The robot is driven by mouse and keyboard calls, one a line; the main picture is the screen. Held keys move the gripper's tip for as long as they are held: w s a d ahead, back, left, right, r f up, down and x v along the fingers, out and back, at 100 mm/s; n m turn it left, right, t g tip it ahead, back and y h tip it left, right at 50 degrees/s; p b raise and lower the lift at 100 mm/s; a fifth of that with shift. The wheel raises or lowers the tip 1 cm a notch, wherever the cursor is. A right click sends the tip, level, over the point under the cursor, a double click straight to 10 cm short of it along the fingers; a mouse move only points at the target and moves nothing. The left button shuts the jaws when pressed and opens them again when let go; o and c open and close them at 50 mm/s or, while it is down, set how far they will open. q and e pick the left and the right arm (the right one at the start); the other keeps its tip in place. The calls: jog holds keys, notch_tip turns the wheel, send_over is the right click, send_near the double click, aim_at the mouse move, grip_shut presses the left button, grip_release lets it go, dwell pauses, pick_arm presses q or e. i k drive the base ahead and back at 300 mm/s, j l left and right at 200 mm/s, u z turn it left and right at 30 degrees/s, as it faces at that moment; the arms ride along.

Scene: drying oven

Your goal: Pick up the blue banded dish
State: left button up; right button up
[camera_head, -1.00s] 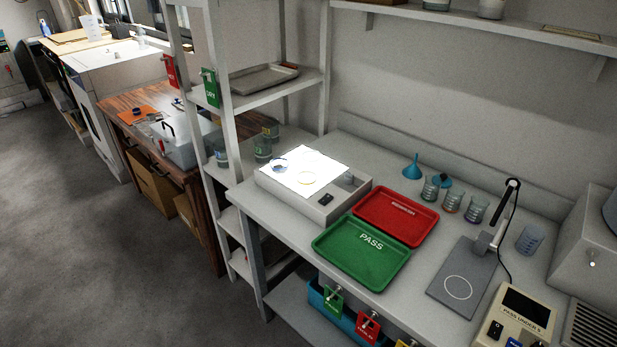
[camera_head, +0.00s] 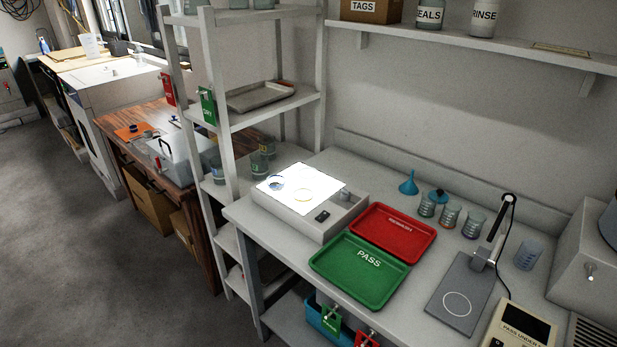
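A small round dish with a blue band (camera_head: 275,183) lies on the bright white panel of the light box (camera_head: 297,221), near its left corner. A second round dish with a yellowish rim (camera_head: 303,195) lies on the same panel, to its right. The glare washes out the details of both dishes. Neither of my grippers is in view.
A green PASS tray (camera_head: 345,283) and a red tray (camera_head: 417,252) lie to the right of the light box. Several beakers (camera_head: 449,216), a blue funnel (camera_head: 408,184) and a stand with a grey base (camera_head: 466,282) are further right. An open shelf rack (camera_head: 222,150) stands left.

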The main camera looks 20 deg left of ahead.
aim_at(276, 183)
jog(key=i+j+u, duration=0.1)
jog(key=u, duration=0.3)
jog(key=i+j+u, duration=0.1)
jog(key=u, duration=0.35)
jog(key=i+j+u, duration=0.15)
jog(key=u, duration=0.25)
jog(key=i+j+u, duration=0.1)
jog(key=u, duration=0.35)
jog(key=i, duration=0.45)
